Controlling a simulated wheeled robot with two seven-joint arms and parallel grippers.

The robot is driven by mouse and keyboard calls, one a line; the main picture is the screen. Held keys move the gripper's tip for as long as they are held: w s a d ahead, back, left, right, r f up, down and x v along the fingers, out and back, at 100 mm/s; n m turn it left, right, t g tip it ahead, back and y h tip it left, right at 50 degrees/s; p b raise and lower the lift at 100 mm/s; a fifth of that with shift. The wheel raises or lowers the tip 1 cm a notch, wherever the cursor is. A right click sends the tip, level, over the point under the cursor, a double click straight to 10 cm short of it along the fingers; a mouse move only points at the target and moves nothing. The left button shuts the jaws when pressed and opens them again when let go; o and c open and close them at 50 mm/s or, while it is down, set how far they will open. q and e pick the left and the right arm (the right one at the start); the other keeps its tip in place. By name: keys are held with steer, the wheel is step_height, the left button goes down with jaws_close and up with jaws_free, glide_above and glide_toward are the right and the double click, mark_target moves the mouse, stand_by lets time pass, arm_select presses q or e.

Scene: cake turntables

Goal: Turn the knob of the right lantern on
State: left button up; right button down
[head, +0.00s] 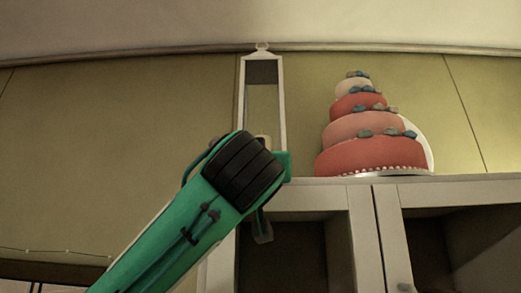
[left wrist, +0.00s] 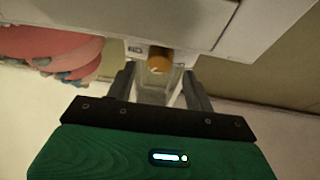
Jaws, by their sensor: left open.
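One white-framed lantern (head: 240,98) stands at the left end of the white cabinet, left of the cake in the head view. My left arm covers its lower part. My left gripper (left wrist: 159,72) is open, its two dark fingers pointing towards the lantern's white frame in the left wrist view. A small orange round piece (left wrist: 159,61) shows between and just beyond the fingertips. I cannot tell whether it is the knob or a candle, or whether the fingers touch anything. In the head view my left fingers are mostly hidden. My right gripper is in neither view.
A tiered red and pink cake (head: 358,157) stands on the cabinet (head: 330,197) to the right; it also shows in the left wrist view (left wrist: 45,45). The cabinet has open dark compartments below its top. The wall (head: 90,130) behind is olive.

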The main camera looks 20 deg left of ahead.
arm_select(q)
steer(key=p+x, duration=0.1)
steer(key=x, duration=0.2)
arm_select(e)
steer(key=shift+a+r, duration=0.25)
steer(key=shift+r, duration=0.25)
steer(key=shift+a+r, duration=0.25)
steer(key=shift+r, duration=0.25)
